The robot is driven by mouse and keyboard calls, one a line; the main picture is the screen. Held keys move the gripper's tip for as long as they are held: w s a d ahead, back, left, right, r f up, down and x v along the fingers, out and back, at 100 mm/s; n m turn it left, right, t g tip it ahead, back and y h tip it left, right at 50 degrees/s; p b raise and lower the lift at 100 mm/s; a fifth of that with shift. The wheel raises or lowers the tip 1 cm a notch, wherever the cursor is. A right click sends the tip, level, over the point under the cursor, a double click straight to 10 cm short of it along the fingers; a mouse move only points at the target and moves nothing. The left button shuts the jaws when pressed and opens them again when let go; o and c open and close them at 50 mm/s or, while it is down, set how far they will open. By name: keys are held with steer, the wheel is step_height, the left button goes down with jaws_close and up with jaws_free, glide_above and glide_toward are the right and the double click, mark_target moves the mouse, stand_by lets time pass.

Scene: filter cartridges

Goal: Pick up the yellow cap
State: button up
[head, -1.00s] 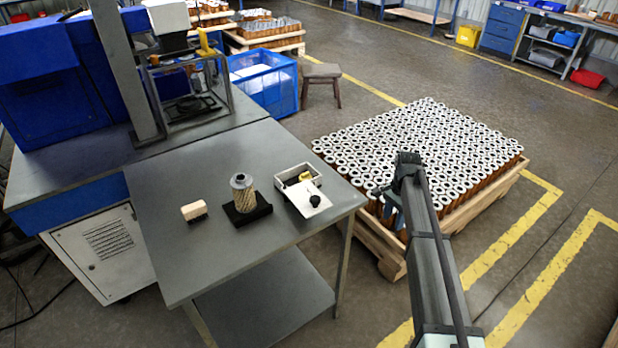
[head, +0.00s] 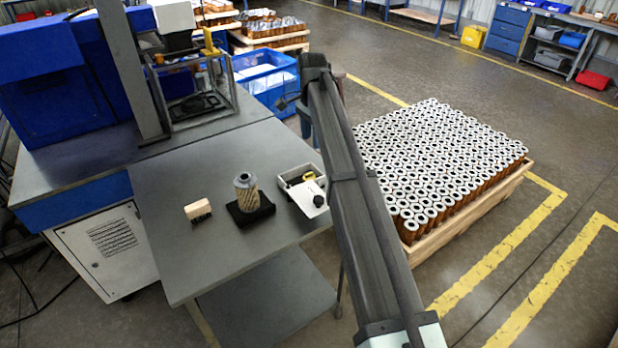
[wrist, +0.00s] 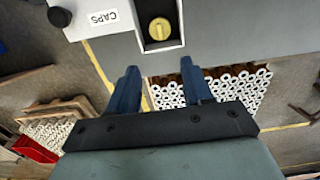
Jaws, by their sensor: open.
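The yellow cap (wrist: 159,29) lies in an open compartment of a white box (wrist: 110,18) labelled CAPS. In the head view the yellow cap (head: 309,176) is small, inside the box (head: 304,207) near the right edge of the grey table. My gripper (wrist: 159,68) is open and empty, its two blue fingers apart. In the wrist view the cap sits beyond the fingertips, roughly in line with the gap between them. In the head view my gripper (head: 304,118) is up by the table's far right side, partly hidden by my arm.
A black knob-like cap (head: 318,201) is on the box beside the compartment. A filter cartridge (head: 246,192) stands on a black base (head: 262,211), with a beige block (head: 198,209) to its left. A pallet of cartridges (head: 435,170) stands right of the table.

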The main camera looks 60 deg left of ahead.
mark_target(309, 177)
step_height(309, 177, down, 13)
steer(key=shift+s+r, duration=0.1)
stand_by(0.6)
steer(key=shift+c, duration=0.2)
steer(key=c, duration=0.5)
